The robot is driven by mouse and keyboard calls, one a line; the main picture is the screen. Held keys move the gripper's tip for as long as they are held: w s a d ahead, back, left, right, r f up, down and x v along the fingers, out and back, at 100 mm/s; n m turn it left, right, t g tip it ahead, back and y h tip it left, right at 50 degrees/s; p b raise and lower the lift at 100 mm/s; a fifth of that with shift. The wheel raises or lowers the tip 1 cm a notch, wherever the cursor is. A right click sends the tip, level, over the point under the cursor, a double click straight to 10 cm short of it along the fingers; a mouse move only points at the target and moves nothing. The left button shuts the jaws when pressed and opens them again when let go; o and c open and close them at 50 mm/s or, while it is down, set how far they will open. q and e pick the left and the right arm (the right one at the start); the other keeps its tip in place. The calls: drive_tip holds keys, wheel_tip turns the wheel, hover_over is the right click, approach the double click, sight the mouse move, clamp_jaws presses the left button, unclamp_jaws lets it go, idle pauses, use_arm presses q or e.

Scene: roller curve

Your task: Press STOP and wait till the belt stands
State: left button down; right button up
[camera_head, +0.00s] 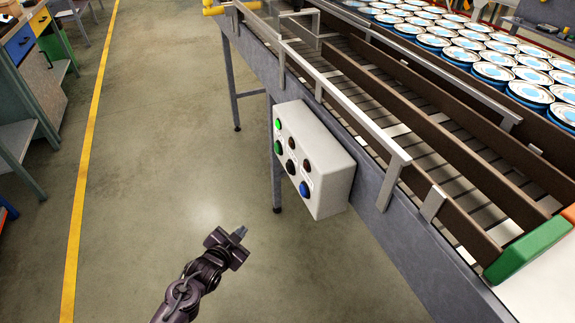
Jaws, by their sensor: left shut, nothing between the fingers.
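A pale control box (327,165) hangs on the side of the conveyor frame. Its face has a bright green lamp (278,125) at the upper left and two dark round lamps beside it. The labels are too small to read. My left gripper (240,233) is shut and empty, below and left of the box, apart from it. The roller belt (400,130) runs behind the box; its motion cannot be told. My right gripper is out of view.
Many blue-and-white cans (470,42) stand in rows at the upper right. Metal rails edge the conveyor, and a green block (530,248) sits at its lower right. A yellow floor line (80,200) and workbenches lie left. The floor around my left gripper is clear.

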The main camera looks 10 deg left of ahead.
sight(290, 168)
use_arm(q)
drive_tip(key=w+d+r+m+t+h, duration=0.1)
drive_tip(key=w+r+m+t, duration=0.1)
drive_tip(key=r, duration=1.5)
drive_tip(key=shift+w+t+p, duration=0.35)
drive_tip(key=shift+w+t, duration=0.25)
drive_tip(key=shift+w, duration=0.15)
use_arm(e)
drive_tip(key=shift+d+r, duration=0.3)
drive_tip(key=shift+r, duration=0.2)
use_arm(q)
drive_tip(key=shift+d, duration=0.15)
